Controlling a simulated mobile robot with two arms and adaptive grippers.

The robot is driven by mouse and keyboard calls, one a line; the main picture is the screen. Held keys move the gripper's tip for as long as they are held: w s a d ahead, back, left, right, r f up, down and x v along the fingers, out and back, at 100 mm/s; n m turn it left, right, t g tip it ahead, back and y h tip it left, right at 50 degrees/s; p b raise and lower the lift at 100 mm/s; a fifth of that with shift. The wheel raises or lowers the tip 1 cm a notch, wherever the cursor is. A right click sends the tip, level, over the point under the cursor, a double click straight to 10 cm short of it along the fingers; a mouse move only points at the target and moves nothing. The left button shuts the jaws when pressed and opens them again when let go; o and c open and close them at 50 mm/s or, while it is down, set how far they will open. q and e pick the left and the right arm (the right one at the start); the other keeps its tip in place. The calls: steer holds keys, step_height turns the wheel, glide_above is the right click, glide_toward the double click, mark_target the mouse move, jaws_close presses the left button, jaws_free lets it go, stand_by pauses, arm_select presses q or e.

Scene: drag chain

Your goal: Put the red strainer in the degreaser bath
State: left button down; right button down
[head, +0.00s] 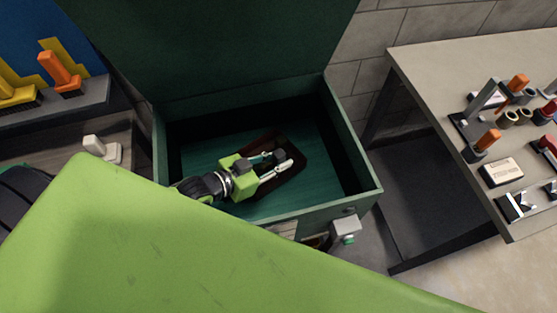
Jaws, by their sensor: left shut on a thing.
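The degreaser bath (368,194) is a dark green, open-topped tank in the middle of the head view, with its tall lid raised behind it. The red strainer (297,149) shows as a dark red-brown tray shape inside the bath walls, in shadow. My left gripper (284,162) reaches into the bath over the strainer and is shut on it, its fingers pointing right. The gripper and wrist cover part of the strainer. I cannot tell whether the strainer touches the bath's floor. My right gripper is not in view.
A workbench (420,75) with orange-handled tools and small parts stands at right. A shelf (90,101) with yellow and orange items is at left. A small grey box (345,232) sits on the bath's front. My own green body part covers the foreground.

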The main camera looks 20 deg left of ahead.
arm_select(q)
steer(key=shift+f, duration=0.15)
steer(key=c, duration=1.8)
jaws_free()
steer(key=shift+f, duration=0.15)
steer(key=shift+c, duration=0.2)
steer(key=v, duration=1.2)
